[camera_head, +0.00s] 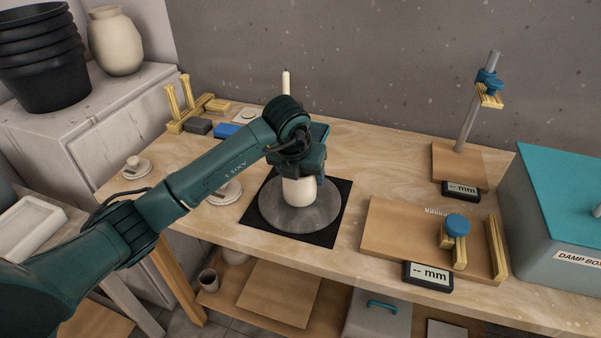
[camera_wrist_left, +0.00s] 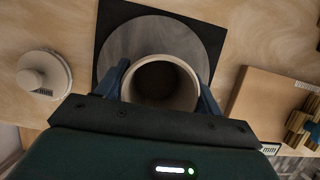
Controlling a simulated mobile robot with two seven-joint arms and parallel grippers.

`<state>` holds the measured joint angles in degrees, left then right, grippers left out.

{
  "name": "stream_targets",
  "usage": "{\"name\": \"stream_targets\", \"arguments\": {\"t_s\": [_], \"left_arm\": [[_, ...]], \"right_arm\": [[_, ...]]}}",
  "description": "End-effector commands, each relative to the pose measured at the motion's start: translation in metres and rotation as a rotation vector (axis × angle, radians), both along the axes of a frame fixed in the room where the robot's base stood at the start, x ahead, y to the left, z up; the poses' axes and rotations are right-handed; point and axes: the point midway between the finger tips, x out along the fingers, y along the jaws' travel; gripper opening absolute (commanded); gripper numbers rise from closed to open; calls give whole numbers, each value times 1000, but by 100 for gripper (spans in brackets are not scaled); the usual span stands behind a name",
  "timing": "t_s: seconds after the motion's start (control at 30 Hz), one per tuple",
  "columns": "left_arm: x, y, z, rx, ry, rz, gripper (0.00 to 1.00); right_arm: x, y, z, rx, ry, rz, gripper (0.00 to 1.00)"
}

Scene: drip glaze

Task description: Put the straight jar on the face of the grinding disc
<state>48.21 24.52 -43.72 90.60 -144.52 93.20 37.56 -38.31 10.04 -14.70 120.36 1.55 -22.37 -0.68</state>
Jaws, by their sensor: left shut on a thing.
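The straight jar (camera_head: 299,190) is cream coloured and stands upright over the grinding disc, a grey round face (camera_head: 318,217) on a black square mat (camera_head: 259,217). My left gripper (camera_head: 300,172) reaches down on the jar from above and is shut on it. In the left wrist view, the jar's open round mouth (camera_wrist_left: 161,62) lies between the two blue fingers of my gripper (camera_wrist_left: 161,85), with the disc (camera_wrist_left: 148,35) behind it. The jar's base overlaps the disc in the picture; I cannot tell whether it touches the face. My right gripper is in neither view.
A small pale piece on a round saucer (camera_head: 224,195) stands left of the mat. A wooden measuring board (camera_head: 390,235) with a display lies to the right, and a teal-lidded damp box (camera_head: 560,250) stands farther right. A post stand (camera_head: 465,130) is at the back right.

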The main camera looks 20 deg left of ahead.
Motion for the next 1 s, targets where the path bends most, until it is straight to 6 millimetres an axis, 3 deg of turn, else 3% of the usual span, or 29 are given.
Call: {"name": "stream_targets", "arguments": {"t_s": [0.4, 0.43, 0.5, 0.67, 1.0], "left_arm": [[0, 0, -9, 0, -3, 0, 38], [0, 0, -8, 0, -1, 0, 70], [0, 0, -8, 0, -1, 0, 75], [0, 0, -8, 0, -1, 0, 88], [0, 0, -1, 0, -2, 1, 89]], "right_arm": [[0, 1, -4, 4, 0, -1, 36], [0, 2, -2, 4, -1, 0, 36], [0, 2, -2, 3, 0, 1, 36], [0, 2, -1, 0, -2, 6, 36], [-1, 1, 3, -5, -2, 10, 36]]}}
